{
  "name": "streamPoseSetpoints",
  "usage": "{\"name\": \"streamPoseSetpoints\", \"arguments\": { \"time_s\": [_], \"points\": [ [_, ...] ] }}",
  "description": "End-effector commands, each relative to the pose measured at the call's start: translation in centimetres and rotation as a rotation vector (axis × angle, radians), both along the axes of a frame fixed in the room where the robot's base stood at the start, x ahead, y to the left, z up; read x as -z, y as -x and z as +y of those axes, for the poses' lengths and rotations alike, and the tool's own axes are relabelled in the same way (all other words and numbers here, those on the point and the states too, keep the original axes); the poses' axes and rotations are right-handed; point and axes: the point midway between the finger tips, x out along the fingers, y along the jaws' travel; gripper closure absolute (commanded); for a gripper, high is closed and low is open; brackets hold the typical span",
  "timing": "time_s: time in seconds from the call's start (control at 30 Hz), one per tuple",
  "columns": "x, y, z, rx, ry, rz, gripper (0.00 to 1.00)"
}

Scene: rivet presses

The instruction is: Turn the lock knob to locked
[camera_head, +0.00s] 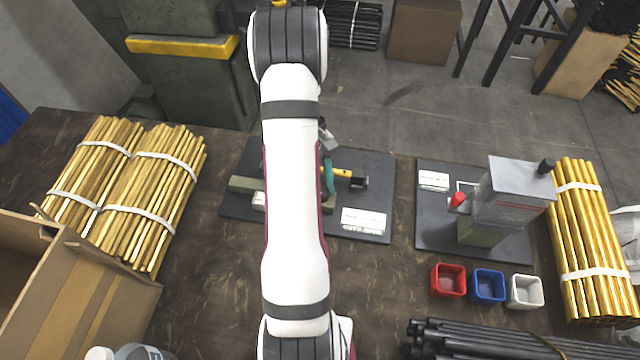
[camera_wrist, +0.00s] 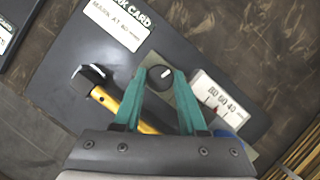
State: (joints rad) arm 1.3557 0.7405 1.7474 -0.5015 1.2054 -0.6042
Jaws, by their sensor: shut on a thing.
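The lock knob (camera_wrist: 160,79) is a dark round knob with a white pointer mark, on a grey-green block in the wrist view. Its mark points to the upper right of that picture. My gripper (camera_wrist: 161,74) has its two green fingers on either side of the knob and is shut on it. A white scale (camera_wrist: 222,97) with numbers and a red pointer lies just right of the fingers. In the head view, my arm hides the knob and most of its fixture; only a green finger of my gripper (camera_head: 328,176) shows beside the arm.
A yellow-handled hammer (camera_wrist: 105,94) lies left of my fingers. A white mark card (camera_head: 363,220) lies on the dark plate (camera_head: 385,170). A press (camera_head: 510,195), red (camera_head: 449,281), blue (camera_head: 488,287) and white bins (camera_head: 525,291) stand right. Brass rod bundles (camera_head: 150,200) lie left.

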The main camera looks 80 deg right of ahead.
Motion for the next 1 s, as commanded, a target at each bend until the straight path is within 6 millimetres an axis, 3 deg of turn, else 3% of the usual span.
{"name": "streamPoseSetpoints", "arguments": {
  "time_s": [1.0],
  "points": [
    [-0.06,0.59,-0.06,0.96,0.0,0.0,1.0]
  ]
}}
